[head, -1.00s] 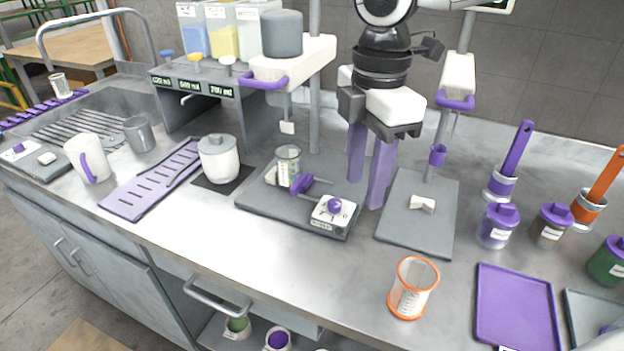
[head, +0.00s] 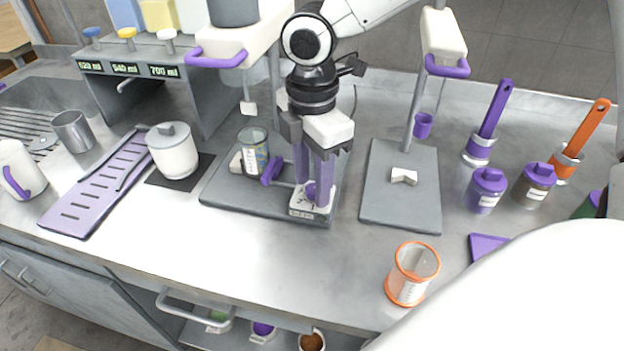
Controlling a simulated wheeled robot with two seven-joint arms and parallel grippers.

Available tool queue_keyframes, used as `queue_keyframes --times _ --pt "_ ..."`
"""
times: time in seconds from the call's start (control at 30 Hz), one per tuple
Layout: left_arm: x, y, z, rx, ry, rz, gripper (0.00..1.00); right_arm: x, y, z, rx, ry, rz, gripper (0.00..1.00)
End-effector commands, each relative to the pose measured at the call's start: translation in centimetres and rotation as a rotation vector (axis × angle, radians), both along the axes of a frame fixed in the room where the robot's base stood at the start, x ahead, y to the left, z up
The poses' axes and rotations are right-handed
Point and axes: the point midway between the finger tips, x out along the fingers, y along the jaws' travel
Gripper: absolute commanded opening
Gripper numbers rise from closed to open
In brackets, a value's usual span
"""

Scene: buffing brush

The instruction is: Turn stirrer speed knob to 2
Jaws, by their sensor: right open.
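The stirrer (head: 235,192) is a grey plate on the bench with a small white control box (head: 302,213) at its front right corner. The purple stirrer speed knob (head: 311,190) sits on that box, partly hidden by my fingers. My right gripper (head: 314,192) points down with its two purple fingers open, one to each side of the knob. I cannot tell whether they touch it. The dial marks are mostly covered, so the setting cannot be read. A glass beaker (head: 254,152) stands on the stirrer plate. My left gripper is not in view.
A purple clamp (head: 271,170) lies beside the beaker. A second grey plate (head: 401,212) with a white piece is to the right. An orange-rimmed beaker (head: 412,274) stands near the front edge. A white lidded pot (head: 173,151) is to the left. A white arm part of mine covers the lower right.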

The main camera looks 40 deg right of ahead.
Motion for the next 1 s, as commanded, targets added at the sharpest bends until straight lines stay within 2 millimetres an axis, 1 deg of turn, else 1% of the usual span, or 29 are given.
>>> queue_keyframes --times 0.1,0.3,0.33,0.47,0.5,0.57,0.83,1.0 --pt "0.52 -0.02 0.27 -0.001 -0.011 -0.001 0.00 -0.01 -0.01 -0.43 0.000 0.000 0.000 0.40" --pt "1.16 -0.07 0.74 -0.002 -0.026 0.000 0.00 0.00 -0.02 -0.44 0.000 0.000 0.000 0.40" --pt "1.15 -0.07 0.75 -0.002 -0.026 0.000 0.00 0.00 -0.02 -0.44 0.000 0.000 0.000 0.38" --pt "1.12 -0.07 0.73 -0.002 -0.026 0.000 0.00 0.00 -0.01 -0.42 0.000 0.000 0.000 0.17" --pt "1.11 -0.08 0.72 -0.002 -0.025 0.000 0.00 0.00 -0.01 -0.42 0.000 0.000 0.000 0.10" --pt "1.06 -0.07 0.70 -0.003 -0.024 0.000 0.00 0.00 -0.01 -0.41 0.000 0.000 0.000 0.00" --pt "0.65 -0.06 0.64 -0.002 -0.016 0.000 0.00 0.01 0.01 -0.35 0.001 0.000 -0.024 0.00" --pt "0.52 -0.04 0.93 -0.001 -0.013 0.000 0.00 0.03 0.00 -0.29 0.001 0.000 -0.095 0.00"
